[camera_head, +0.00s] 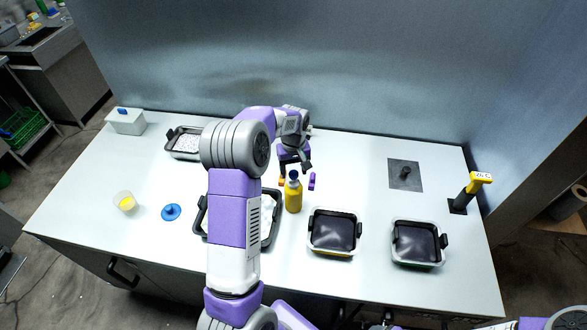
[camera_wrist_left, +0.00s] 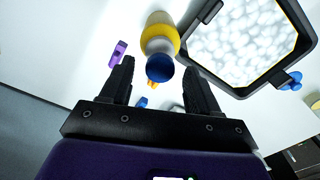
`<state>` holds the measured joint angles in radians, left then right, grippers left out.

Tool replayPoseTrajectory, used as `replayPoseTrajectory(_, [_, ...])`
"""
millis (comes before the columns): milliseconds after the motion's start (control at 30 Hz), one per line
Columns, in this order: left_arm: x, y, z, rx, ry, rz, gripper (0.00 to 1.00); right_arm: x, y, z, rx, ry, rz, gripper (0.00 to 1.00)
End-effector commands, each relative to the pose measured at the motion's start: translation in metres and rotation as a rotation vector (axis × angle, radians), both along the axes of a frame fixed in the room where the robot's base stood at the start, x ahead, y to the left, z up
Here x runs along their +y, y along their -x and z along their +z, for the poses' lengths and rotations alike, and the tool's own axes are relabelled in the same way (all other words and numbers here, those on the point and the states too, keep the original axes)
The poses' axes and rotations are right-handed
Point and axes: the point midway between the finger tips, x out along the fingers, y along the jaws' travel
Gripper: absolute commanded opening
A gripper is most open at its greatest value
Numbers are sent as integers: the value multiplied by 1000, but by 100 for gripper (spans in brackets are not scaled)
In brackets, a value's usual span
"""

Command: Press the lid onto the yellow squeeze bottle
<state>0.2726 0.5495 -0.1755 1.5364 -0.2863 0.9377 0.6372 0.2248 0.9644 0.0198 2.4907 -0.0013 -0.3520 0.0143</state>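The yellow squeeze bottle (camera_head: 293,200) stands upright on the white table, with a dark blue lid (camera_head: 294,175) on its top. In the left wrist view the bottle (camera_wrist_left: 159,25) shows a pale neck and the round blue lid (camera_wrist_left: 160,68) facing the camera. My left gripper (camera_head: 294,167) is right behind and close to the bottle top. In the left wrist view its two fingers (camera_wrist_left: 157,73) are apart on either side of the lid, with gaps to it. Whether the lid is fully seated cannot be told. My right gripper is out of view.
A white-filled tray (camera_head: 270,240) stands left of the bottle, dark-filled trays (camera_head: 334,252) (camera_head: 441,240) to the right. A small purple piece (camera_head: 312,181) lies beside the bottle. A blue knobbed disc (camera_head: 171,212) and yellow-filled cup (camera_head: 122,207) are left; a yellow-topped stand (camera_head: 465,195) is right.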

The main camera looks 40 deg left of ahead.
Motion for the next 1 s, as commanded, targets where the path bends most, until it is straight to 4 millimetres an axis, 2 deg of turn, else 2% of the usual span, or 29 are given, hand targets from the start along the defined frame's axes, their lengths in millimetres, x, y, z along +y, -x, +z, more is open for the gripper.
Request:
replayPoseTrajectory(233, [0,-1,8,-2,-1,0,61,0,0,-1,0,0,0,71])
replayPoseTrajectory(633, [0,-1,68,-3,0,-1,61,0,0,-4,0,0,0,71])
replayPoseTrajectory(767, [0,0,75,-1,1,0,61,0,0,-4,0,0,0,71])
replayPoseTrajectory(1000, [0,0,76,0,0,0,61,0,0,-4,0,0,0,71])
